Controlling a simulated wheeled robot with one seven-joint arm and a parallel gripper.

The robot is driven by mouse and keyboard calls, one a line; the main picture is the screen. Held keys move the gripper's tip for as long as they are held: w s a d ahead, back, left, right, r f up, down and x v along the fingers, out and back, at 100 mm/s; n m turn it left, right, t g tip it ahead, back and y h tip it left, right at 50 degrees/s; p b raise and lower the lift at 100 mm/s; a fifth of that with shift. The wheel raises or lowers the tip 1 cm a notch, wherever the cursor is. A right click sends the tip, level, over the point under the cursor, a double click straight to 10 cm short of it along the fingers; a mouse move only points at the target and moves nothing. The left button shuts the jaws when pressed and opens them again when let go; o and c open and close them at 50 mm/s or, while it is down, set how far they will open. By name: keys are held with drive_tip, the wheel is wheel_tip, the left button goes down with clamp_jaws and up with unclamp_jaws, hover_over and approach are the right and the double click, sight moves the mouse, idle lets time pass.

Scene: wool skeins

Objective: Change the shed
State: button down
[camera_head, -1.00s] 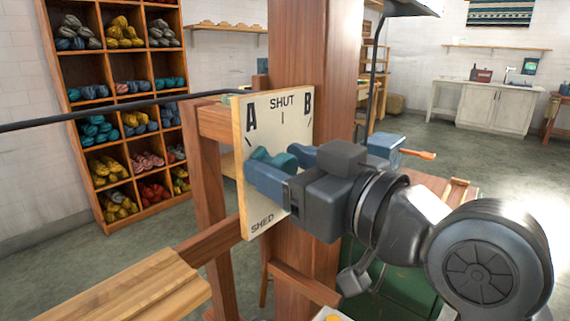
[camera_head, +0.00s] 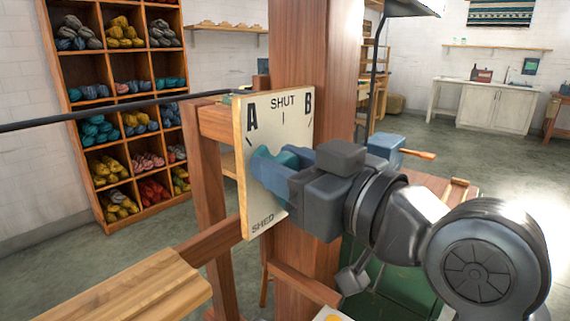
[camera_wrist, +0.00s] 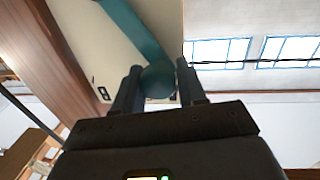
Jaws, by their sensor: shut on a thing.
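The shed plate (camera_head: 262,215) is a cream board on a wooden post, marked A, SHUT, B and SHED. A teal lever (camera_head: 287,157) sits on its face, mostly hidden by my gripper in the head view. My gripper (camera_head: 278,166) reaches in from the right, its blue fingers around the lever's end. In the wrist view the teal bar (camera_wrist: 134,28) runs down from the upper left to a round knob (camera_wrist: 158,82) between the two fingertips of my gripper (camera_wrist: 158,86). Which mark the lever points to is hidden.
A thick wooden post (camera_head: 300,50) stands right behind the plate. A wooden bench (camera_head: 150,290) is at the lower left. A dark rod (camera_head: 110,115) crosses at the left. A shelf of wool skeins (camera_head: 125,60) stands behind. A blue box (camera_head: 385,148) is beyond my gripper.

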drive_tip(key=shift+w+d, duration=0.1)
drive_tip(key=shift+d, duration=0.05)
drive_tip(key=w+d+r+m+p, duration=0.1)
drive_tip(key=m+p, duration=0.1)
drive_tip(key=p, duration=0.1)
drive_tip(key=shift+w+r, duration=0.1)
drive_tip(key=m+p, duration=0.1)
drive_tip(key=w+d+m+p, duration=0.1)
drive_tip(key=p, duration=0.1)
drive_tip(key=w+m+p, duration=0.1)
drive_tip(key=p, duration=0.1)
drive_tip(key=shift+w+d+r+g+h, duration=0.2)
drive_tip(key=shift+d+r+g+h, duration=0.1)
drive_tip(key=shift+d, duration=0.1)
drive_tip(key=w+d+m+p, duration=0.1)
drive_tip(key=w+m+p, duration=0.1)
drive_tip(key=m+p, duration=0.1)
drive_tip(key=shift+w+d+f+m+g, duration=0.15)
drive_tip(key=shift+d+f+m+g, duration=0.15)
drive_tip(key=shift+d+f, duration=0.1)
drive_tip(key=shift+w+d+f+m+g+p, duration=0.15)
drive_tip(key=shift+w+d+f+m+p, duration=0.2)
drive_tip(key=shift+w+m+p, duration=0.25)
drive_tip(key=shift+w+d+f+m+g+p, duration=0.15)
drive_tip(key=shift+w+d+f+m+p, duration=0.2)
drive_tip(key=shift+m+p, duration=0.4)
drive_tip(key=c, duration=0.7)
unclamp_jaws()
drive_tip(key=shift+r, duration=0.1)
drive_tip(key=shift+c, duration=0.2)
